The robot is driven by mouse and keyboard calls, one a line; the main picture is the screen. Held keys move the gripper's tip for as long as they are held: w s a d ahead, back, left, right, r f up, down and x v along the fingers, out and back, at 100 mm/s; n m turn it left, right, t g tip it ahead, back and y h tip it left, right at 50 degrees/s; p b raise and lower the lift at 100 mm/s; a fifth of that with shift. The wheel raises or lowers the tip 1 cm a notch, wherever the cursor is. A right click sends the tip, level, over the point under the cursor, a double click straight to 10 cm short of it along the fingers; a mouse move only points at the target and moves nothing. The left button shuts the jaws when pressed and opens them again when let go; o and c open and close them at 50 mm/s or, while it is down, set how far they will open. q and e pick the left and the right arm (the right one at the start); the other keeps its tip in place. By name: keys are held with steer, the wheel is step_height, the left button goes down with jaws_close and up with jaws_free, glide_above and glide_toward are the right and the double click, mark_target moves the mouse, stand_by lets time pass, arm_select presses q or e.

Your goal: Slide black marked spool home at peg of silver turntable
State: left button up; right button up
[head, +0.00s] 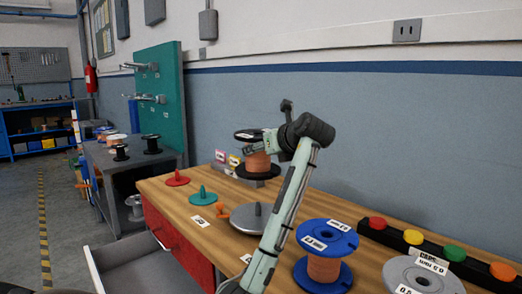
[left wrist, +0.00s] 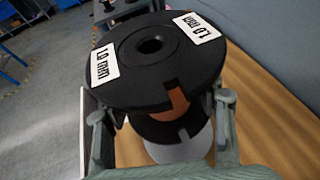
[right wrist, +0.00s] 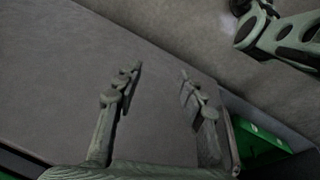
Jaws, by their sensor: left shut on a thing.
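The black spool (head: 258,171) with copper-coloured wire is held upright in the air, above and behind the silver turntable (head: 245,224) and its upright peg (head: 257,209). My left gripper (head: 256,148) is shut on it between the flanges. In the left wrist view the spool's top flange (left wrist: 140,80) shows a centre hole, two white "1.0 mm" labels and a notch in the rim. A pale grey disc (left wrist: 178,152), apparently the turntable, shows below it. The spool's underside is hidden. My right gripper (right wrist: 158,72) is open and empty, and outside the head view.
Red (head: 177,179) and green (head: 202,197) peg discs stand left of the turntable, with a small orange part (head: 222,212) nearer. A blue spool (head: 325,258) and a grey spool (head: 422,276) stand at the right, before a black bar with coloured buttons (head: 415,238). An open drawer (head: 140,268) juts out left.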

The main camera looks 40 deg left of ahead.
mark_target(264, 171)
stand_by(0.4)
arm_select(q)
steer(key=shift+f, duration=1.4)
steer(key=shift+f, duration=0.25)
steer(key=shift+f, duration=1.25)
steer(key=shift+f, duration=0.3)
stand_by(0.5)
steer(key=shift+f, duration=1.2)
steer(key=shift+f, duration=0.15)
steer(key=shift+f, duration=1.35)
steer(key=shift+f, duration=0.2)
stand_by(0.4)
